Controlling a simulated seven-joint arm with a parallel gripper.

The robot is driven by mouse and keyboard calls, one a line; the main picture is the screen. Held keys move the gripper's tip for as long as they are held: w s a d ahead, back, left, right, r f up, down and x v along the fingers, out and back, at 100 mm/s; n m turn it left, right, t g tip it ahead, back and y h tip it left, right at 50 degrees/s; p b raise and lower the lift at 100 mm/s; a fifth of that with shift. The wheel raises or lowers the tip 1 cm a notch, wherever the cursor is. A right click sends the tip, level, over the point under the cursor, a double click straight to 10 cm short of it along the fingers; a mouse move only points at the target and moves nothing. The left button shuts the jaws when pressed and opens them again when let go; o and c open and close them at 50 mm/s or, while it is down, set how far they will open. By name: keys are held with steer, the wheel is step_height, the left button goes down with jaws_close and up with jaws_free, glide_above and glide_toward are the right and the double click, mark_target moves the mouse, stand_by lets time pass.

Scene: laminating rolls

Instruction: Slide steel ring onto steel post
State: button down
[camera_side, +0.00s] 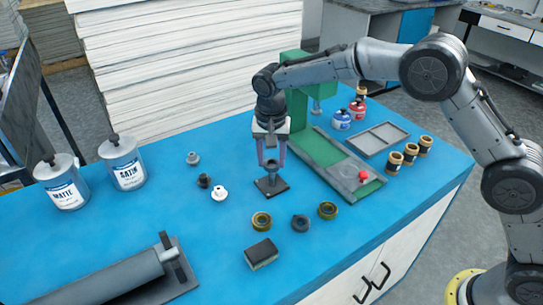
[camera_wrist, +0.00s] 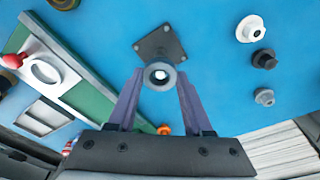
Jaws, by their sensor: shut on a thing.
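My gripper (camera_side: 271,163) points straight down over the dark square base plate (camera_side: 284,184) of the steel post. Its two purple-grey fingers are shut on the grey steel ring (camera_side: 271,171), directly above the plate. In the wrist view the ring (camera_wrist: 149,77) sits between the fingertips (camera_wrist: 160,82), with a bright round spot in its hole, perhaps the post's top. The plate (camera_wrist: 147,48) with its corner holes shows just beyond the ring. The post is mostly hidden by the ring and fingers, so I cannot tell whether the ring is around it or just above it.
Grey, dark and white flanged bushings (camera_side: 219,194) stand left of the plate. Several loose rings (camera_side: 301,223) and a dark block (camera_side: 261,254) lie in front. A green press with a red knob (camera_side: 363,177) stands close on the right. Paint cans (camera_side: 123,165) and a roller (camera_side: 110,278) are left.

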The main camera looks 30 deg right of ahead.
mark_target(271, 166)
steer(key=shift+f, duration=1.25)
stand_by(0.4)
jaws_free()
stand_by(0.7)
steer(key=shift+r, duration=4.5)
